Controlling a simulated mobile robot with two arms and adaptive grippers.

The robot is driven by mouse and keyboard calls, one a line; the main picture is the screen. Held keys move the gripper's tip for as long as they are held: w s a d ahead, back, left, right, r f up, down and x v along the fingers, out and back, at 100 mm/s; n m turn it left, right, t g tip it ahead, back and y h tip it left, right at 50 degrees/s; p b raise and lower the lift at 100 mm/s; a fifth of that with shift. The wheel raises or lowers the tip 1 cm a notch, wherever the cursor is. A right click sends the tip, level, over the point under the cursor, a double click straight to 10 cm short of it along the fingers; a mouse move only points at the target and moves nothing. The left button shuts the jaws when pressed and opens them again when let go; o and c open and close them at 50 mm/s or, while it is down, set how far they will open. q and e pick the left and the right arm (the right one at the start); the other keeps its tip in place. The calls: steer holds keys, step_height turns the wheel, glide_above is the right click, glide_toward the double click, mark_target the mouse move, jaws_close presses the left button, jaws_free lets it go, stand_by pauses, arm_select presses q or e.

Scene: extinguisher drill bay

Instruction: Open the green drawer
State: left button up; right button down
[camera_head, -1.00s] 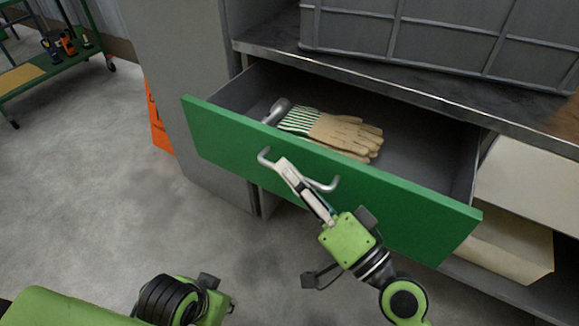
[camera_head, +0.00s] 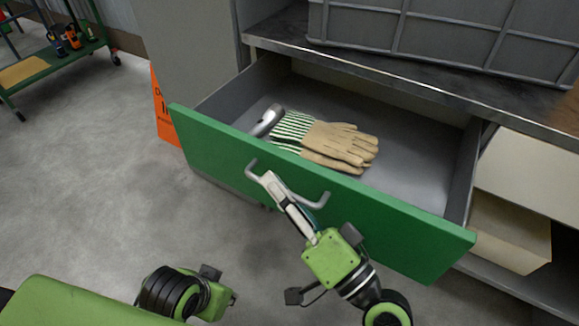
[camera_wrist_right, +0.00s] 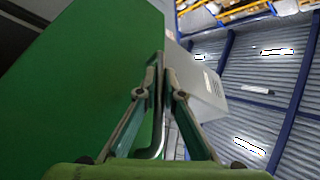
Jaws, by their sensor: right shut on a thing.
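The green drawer (camera_head: 215,150) is pulled well out of the grey cabinet. Its silver bar handle (camera_head: 314,201) is on the front panel. My right gripper (camera_head: 268,181) is shut on the handle, near its left part. In the right wrist view the fingers (camera_wrist_right: 163,75) close around the handle bar beside the green panel (camera_wrist_right: 85,80). Inside the drawer lie tan work gloves (camera_head: 340,143) with green-striped cuffs and a silver object (camera_head: 267,120), partly hidden by the gloves. My left arm shows at the lower left, but its fingertips are not clearly visible.
A grey crate (camera_head: 440,35) stands on the worktop (camera_head: 400,72) above the drawer. An orange sign (camera_head: 164,115) stands left of the drawer. A cardboard box (camera_head: 510,230) sits on the shelf at right. A green cart (camera_head: 60,65) is far left. Floor at left is clear.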

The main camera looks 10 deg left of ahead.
steer(key=shift+s+a+f, duration=0.1)
steer(key=shift+s+a, duration=0.05)
steer(key=shift+s, duration=0.45)
steer(key=c, duration=2.4)
jaws_free()
steer(key=shift+c, duration=0.2)
arm_select(q)
steer(key=shift+w+d+r, duration=0.1)
steer(key=shift+w+r, duration=0.05)
steer(key=shift+w, duration=0.15)
arm_select(e)
steer(key=v, duration=1.2)
